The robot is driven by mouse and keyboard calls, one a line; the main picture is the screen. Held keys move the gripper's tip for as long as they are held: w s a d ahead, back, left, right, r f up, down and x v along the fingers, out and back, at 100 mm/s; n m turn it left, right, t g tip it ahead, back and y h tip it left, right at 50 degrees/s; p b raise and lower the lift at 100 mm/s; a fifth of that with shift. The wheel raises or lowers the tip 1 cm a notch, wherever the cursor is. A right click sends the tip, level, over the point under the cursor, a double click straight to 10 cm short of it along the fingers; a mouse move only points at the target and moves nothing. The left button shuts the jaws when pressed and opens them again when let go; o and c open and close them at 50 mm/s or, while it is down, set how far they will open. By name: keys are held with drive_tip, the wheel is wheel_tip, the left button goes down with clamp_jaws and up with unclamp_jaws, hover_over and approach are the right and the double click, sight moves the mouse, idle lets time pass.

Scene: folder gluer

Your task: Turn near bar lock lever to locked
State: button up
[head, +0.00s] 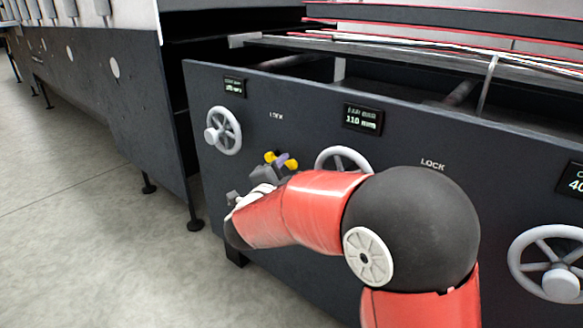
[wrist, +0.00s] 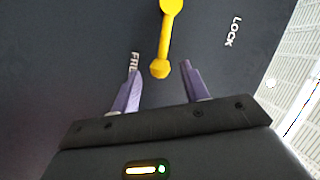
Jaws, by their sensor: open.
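A yellow lock lever (wrist: 166,38) on the dark machine panel runs from a round end at the top of the wrist view to a knob lower down. In the head view its yellow ends (head: 269,157) show beside my fingers, below a small LOCK label (head: 276,115). My gripper (wrist: 160,64) is open, with a purple finger on each side of the lever's knob and a visible gap to both. In the head view my gripper (head: 281,161) is at the panel, partly hidden by my arm.
A grey handwheel (head: 223,131) is left of the lever. Another handwheel (head: 343,159) is to the right, partly covered by my arm. A display (head: 363,118) reads about 110 mm. A second LOCK label (head: 432,164) is farther right. Open floor (head: 90,220) lies left.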

drive_tip(key=shift+x, duration=1)
drive_tip(key=shift+c, duration=0.5)
clamp_jaws()
